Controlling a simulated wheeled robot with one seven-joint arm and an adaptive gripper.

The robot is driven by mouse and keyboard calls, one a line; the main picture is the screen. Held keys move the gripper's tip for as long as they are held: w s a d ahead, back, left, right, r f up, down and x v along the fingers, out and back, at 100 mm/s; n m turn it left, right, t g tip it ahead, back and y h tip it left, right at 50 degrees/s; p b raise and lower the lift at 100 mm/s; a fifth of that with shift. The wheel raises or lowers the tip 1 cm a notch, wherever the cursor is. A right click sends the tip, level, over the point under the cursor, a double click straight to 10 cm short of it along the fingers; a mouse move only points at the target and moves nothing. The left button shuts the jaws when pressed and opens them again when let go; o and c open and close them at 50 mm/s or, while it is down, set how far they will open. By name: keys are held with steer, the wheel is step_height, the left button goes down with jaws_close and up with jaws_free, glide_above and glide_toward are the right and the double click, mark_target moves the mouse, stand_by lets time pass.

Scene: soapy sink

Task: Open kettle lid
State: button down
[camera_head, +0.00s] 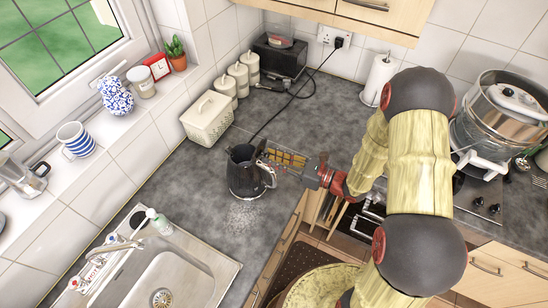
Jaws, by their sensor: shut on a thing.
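A dark, glossy kettle (243,180) stands upright on the grey worktop, a little left of the picture's middle. Its handle side faces right, towards my arm. My gripper (268,160) reaches in from the right and is shut on the kettle at its upper right, by the handle. The fingers hide part of the handle and top edge. The top of the kettle looks dark, and I cannot tell whether the lid is up or down.
A steel sink (190,272) with a tap lies at the lower left. A cream bread bin (208,118), white canisters (238,78) and a black toaster (280,58) stand along the wall. A hob with a steamer pot (495,120) is at the right. The worktop behind the kettle is mostly clear.

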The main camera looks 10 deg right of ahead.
steer(key=shift+w+a+r+h+p, duration=0.1)
steer(key=shift+a+r+h+p, duration=0.15)
steer(key=shift+p, duration=0.25)
steer(key=shift+r+h+p, duration=0.15)
steer(key=shift+r+p, duration=0.2)
steer(key=shift+p, duration=0.15)
steer(key=shift+w+a+g+h+p, duration=0.2)
steer(key=shift+g+h+p, duration=0.25)
steer(key=shift+p, duration=0.25)
steer(key=c, duration=1.6)
jaws_free()
steer(key=shift+d, duration=0.1)
steer(key=v, duration=1.2)
